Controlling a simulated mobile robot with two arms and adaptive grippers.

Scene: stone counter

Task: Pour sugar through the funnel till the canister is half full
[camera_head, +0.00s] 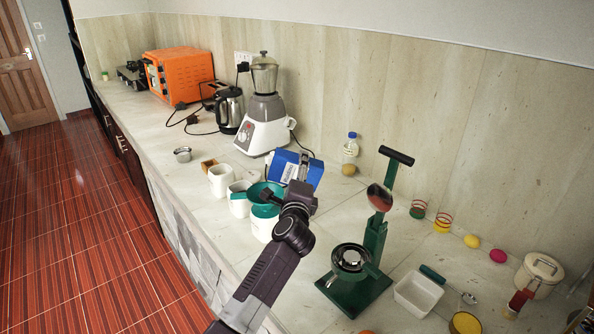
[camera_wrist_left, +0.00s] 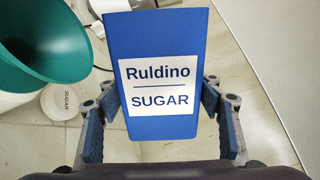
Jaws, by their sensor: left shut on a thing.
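A blue box labelled "Ruldino SUGAR" (camera_wrist_left: 160,95) is between the fingers of my left gripper (camera_wrist_left: 159,84). In the head view the blue box (camera_head: 312,179) is tilted, just behind and right of the funnel, partly covered by my gripper (camera_head: 292,190). The teal funnel (camera_head: 262,189) sits mouth up in the white canister (camera_head: 262,229), and it also shows at upper left in the left wrist view (camera_wrist_left: 50,62). The canister's inside and sugar level are hidden, and no falling sugar shows. A round white lid marked SUGAR (camera_wrist_left: 61,102) lies beside the funnel. My right gripper is not in view.
Two white canisters (camera_head: 221,181) stand left of the funnel. A blender (camera_head: 265,125) and kettle (camera_head: 230,110) stand behind. A green press-like stand (camera_head: 375,240) and white tray (camera_head: 418,292) are to the right. A bottle (camera_head: 351,150) stands by the wall.

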